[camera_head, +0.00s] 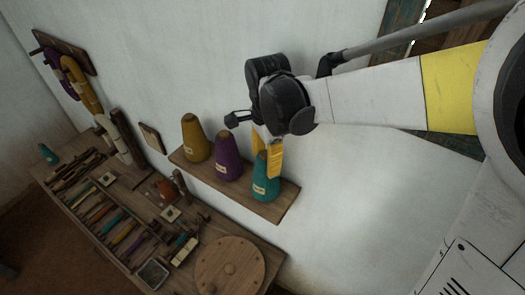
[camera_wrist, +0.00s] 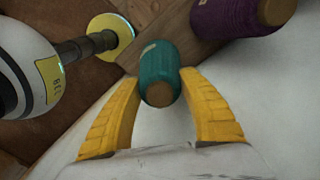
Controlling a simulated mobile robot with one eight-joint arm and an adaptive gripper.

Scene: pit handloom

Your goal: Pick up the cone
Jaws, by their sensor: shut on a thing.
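Three yarn cones stand in a row on a wooden wall shelf: a mustard cone (camera_head: 196,140), a purple cone (camera_head: 228,158) and a teal cone (camera_head: 264,184). My gripper (camera_head: 268,157) reaches down over the teal cone, its yellow fingers around the cone's upper part. In the wrist view my gripper (camera_wrist: 161,88) has its two fingertips against the sides of the teal cone (camera_wrist: 158,68), near its brown tip. The purple cone (camera_wrist: 232,14) is to the right there. The teal cone's base appears to be at the shelf; I cannot tell whether it is lifted.
The shelf (camera_head: 278,210) is narrow, and the purple cone stands close beside the teal one. Below is a workbench (camera_head: 140,190) with shuttles, tools and a round wooden disc (camera_head: 230,266). The white wall (camera_head: 345,190) to the right is bare.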

